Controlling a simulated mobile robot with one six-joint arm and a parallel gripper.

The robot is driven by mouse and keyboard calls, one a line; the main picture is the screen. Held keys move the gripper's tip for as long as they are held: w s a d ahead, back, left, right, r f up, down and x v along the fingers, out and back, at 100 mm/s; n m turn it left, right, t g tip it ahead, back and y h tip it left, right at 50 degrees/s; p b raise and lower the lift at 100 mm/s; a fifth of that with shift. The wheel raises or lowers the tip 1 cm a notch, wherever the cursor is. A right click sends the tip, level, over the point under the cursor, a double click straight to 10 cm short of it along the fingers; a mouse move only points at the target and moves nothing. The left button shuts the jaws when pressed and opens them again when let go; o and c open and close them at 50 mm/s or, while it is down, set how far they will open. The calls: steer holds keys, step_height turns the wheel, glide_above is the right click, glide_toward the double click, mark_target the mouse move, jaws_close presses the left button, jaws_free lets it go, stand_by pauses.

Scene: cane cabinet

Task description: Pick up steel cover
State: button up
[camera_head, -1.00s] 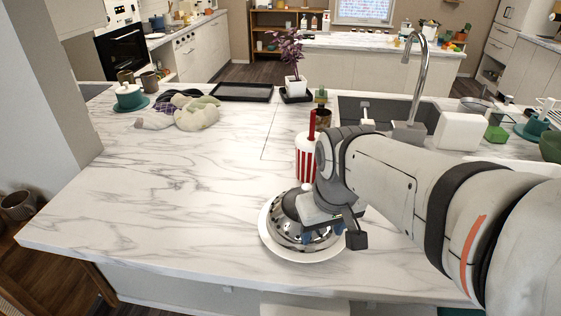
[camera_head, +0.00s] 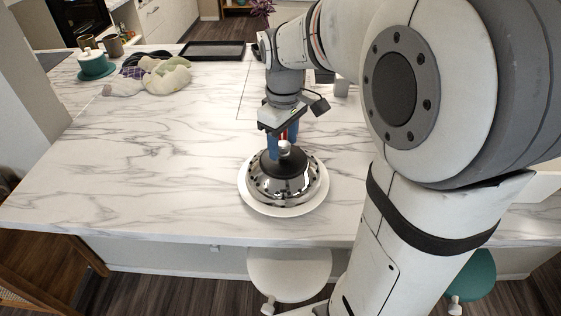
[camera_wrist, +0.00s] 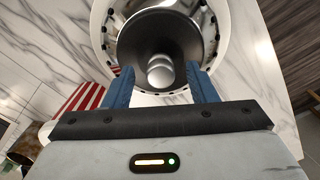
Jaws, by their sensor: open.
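The steel cover (camera_head: 284,184) is a shiny dome with a dark top and a round silver knob. It sits on a white plate (camera_head: 251,201) near the front edge of the marble counter. My gripper (camera_head: 284,140) is above and just behind the knob, pointing down. In the wrist view the steel cover (camera_wrist: 205,30) fills the top, and the knob (camera_wrist: 160,70) lies between the two blue fingers of my gripper (camera_wrist: 160,85). The fingers are open and apart from the knob on both sides. How high they are over the cover is hard to tell.
The red-and-white striped cup (camera_wrist: 80,100) stands close beside my gripper, mostly hidden in the head view. The counter's left is clear.

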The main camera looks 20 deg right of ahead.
steer(key=shift+f, duration=0.75)
steer(key=shift+c, duration=0.4)
jaws_close()
